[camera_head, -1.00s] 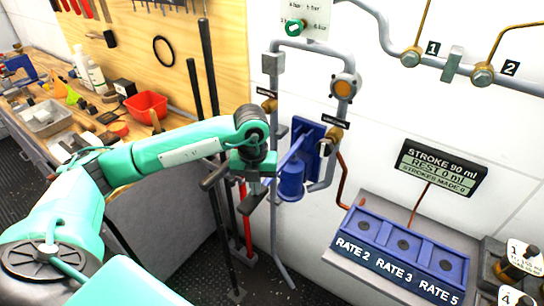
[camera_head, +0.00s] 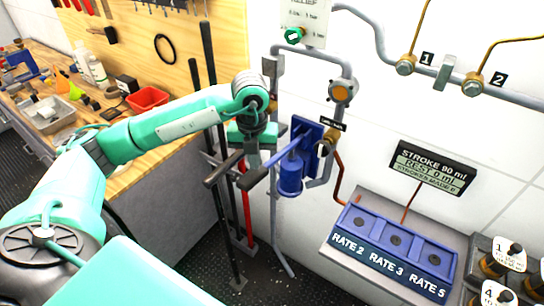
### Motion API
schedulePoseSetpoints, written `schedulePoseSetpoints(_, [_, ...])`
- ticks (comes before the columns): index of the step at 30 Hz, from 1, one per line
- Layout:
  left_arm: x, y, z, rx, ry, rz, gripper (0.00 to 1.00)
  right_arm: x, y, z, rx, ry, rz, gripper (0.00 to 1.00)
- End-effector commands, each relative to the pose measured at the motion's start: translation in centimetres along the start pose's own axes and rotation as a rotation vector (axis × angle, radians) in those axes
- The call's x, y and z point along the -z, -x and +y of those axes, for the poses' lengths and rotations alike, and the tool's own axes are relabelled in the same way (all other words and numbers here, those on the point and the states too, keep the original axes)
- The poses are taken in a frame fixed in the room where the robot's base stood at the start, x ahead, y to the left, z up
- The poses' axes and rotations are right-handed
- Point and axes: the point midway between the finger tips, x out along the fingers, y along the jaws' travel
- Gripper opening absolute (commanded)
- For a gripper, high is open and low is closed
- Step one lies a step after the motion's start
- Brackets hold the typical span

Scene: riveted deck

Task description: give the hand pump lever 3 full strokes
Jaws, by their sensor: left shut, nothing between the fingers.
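The hand pump (camera_head: 291,178) is a blue cylinder on a blue wall plate, right of centre. Its blue lever (camera_head: 289,148) slants down and left from the plate; its outer end is not clear behind my gripper. My left gripper (camera_head: 238,173) is shut and empty, just left of the pump and near the lever's outer end. I cannot tell whether it touches the lever. The wall display (camera_head: 432,168) reads stroke 90 ml and rest 0 ml; its strokes-made digit is too small to be sure of. My right gripper is out of view.
Grey pipes (camera_head: 349,117) run around the pump. A shelf holds a blue block (camera_head: 394,241) marked Rate 2, Rate 3 and Rate 5. Dark upright bars (camera_head: 213,85) and a red one stand left of the pump. A cluttered workbench (camera_head: 118,165) lies at the left.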

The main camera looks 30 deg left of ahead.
Motion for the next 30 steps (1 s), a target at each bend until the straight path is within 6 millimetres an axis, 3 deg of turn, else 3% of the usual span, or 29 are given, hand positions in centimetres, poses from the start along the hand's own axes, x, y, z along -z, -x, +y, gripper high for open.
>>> schedulePoseSetpoints(8, [0.0,-0.2,0.0,0.0,0.0,0.0,0.0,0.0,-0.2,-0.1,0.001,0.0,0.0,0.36])
schedulePoseSetpoints(30, [0.0,-7.0,0.0,-0.001,0.001,-0.001,0.0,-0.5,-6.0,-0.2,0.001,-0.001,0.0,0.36])
